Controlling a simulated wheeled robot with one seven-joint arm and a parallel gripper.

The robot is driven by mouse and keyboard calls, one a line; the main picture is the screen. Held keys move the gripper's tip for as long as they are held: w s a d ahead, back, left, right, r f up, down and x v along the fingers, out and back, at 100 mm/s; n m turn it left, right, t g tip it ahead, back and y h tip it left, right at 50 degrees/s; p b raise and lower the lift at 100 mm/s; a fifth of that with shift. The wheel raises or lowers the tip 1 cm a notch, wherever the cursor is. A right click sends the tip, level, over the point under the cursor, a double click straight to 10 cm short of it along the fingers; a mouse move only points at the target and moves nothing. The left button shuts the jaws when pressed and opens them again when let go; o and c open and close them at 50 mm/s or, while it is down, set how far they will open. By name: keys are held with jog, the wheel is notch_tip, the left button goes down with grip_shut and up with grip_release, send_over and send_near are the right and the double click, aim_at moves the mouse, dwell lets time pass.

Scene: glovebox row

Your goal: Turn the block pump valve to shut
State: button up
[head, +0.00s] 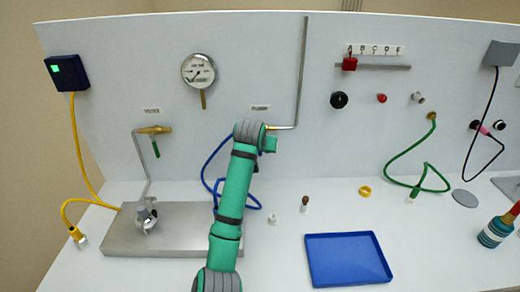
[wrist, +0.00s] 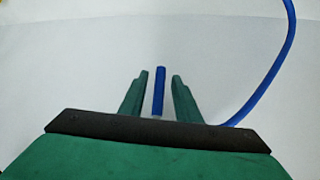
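The pump valve shows in the head view only as a brass stub (head: 278,127) on the thin grey pipe, under a small label (head: 260,107). My arm hides the rest of it. In the wrist view a straight blue bar (wrist: 158,92), which looks like its lever, stands between the two green fingers of my gripper (wrist: 160,75). The fingers are open, with a gap visible on each side of the bar. The head view hides the fingertips behind my arm, so I cannot tell the lever's angle to the pipe.
A blue hose (wrist: 268,80) curves close to the right of my gripper. Left on the panel are a brass valve with a green lever (head: 155,149) and a gauge (head: 198,71). Below are a metal plate (head: 185,240), a blue tray (head: 346,260) and small loose parts.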

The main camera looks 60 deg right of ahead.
jog(key=shift+r, duration=0.1)
jog(key=v, duration=1)
jog(key=shift+a+r, duration=0.25)
jog(key=shift+s, duration=0.1)
dwell(0.5)
